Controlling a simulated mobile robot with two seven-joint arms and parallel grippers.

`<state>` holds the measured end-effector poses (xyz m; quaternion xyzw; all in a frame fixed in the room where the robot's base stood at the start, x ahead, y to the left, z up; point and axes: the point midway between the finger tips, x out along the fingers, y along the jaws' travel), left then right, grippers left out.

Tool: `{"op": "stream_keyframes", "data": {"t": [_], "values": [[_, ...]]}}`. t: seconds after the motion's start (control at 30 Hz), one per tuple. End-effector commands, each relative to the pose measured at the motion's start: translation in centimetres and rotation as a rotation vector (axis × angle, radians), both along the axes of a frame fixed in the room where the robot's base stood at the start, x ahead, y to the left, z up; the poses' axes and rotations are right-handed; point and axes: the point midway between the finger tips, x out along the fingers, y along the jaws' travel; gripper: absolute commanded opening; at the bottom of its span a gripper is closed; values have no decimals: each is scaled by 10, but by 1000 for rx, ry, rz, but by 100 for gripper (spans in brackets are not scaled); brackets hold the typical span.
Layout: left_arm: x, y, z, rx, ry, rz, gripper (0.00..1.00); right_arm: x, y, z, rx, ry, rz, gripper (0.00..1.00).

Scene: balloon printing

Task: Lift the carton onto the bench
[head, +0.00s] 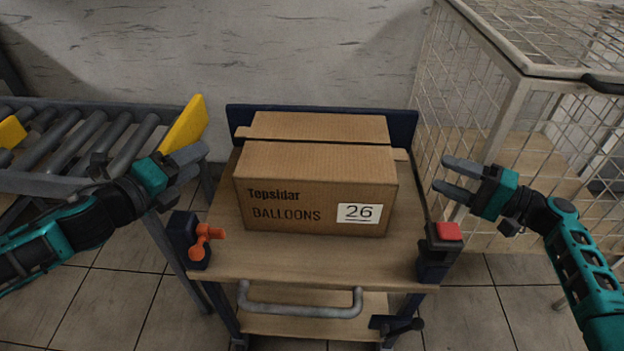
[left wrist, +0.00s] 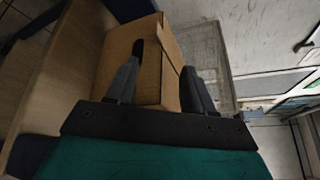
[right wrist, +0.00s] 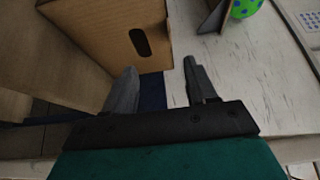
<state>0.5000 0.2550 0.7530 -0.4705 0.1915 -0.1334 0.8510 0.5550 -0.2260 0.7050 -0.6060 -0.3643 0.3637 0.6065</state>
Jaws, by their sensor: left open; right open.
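The carton (head: 315,190) is a closed brown cardboard box marked "Topsidar BALLOONS" with a "26" label. It sits upright on the wooden top of a cart or bench (head: 290,262) in the head view. My left gripper (head: 188,160) is open and empty, left of the carton and apart from it. My right gripper (head: 447,178) is open and empty, a little right of the carton. The left wrist view shows a carton side (left wrist: 150,70) with a dark slot beyond the fingers. The right wrist view shows a carton side (right wrist: 115,30) with a dark oval hand hole.
A roller conveyor (head: 90,140) with yellow end pieces stands at the left. A wire mesh cage (head: 520,120) stands at the right. The cart has an orange-handled clamp (head: 207,240), a red-topped post (head: 446,232) and a grey front handle (head: 300,308). A wall closes the back.

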Motion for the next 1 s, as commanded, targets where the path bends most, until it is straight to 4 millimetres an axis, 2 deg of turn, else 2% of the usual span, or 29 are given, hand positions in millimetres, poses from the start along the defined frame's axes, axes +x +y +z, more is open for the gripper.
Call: {"op": "stream_keyframes", "data": {"t": [0.27,0.47,0.77,1.0], "values": [[2,-1,0,-1,-1,1,53,1,2,0,-1,0,0,57],[15,-6,-2,-4,-3,3,53,8,15,0,1,0,1,57],[53,-24,-10,-3,-3,2,53,27,52,0,0,1,2,57],[90,-41,-19,-3,-2,1,53,47,89,0,0,1,1,57]]}}
